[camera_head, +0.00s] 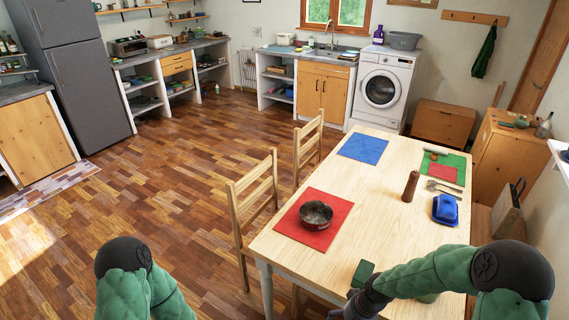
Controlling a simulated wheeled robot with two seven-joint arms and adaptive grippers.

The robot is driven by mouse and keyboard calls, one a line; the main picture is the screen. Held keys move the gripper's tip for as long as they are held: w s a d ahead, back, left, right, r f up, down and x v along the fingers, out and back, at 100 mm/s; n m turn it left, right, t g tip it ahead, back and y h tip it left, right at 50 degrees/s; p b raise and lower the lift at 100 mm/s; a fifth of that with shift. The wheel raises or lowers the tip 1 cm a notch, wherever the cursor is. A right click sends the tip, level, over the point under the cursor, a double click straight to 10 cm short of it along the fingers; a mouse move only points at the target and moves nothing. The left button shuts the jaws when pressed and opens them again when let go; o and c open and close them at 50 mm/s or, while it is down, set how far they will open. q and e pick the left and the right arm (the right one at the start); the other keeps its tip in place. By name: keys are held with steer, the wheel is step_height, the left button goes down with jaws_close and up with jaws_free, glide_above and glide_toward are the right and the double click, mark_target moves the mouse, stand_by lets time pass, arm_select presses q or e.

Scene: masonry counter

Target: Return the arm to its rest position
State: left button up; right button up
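My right arm reaches in from the lower right across the near end of the wooden table (350,236). Its dark gripper (354,303) is at the bottom edge of the view, over or beside the table's near edge. I cannot see its fingertips clearly, nor whether they are open or shut. A small green block-like piece (362,272) shows just above the gripper; I cannot tell whether it is held or part of my arm. My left arm (137,285) is bent at the lower left, over the floor, and its gripper is out of view.
On the table are a dark bowl (316,214) on a red mat (290,226), a blue mat (362,149), a brown pepper mill (411,186), a blue butter dish (445,209) and cutlery (440,188). Two chairs (255,195) stand along its left side. The floor left is clear.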

steer(key=s+a+f, duration=0.4)
steer(key=s+f, duration=0.2)
steer(key=s+a+f+n+y, duration=0.1)
steer(key=s+a+f, duration=0.3)
steer(key=s, duration=0.3)
steer(key=shift+s+a+f+n, duration=0.15)
steer(key=shift+a+f+n, duration=0.15)
steer(key=shift+f, duration=0.6)
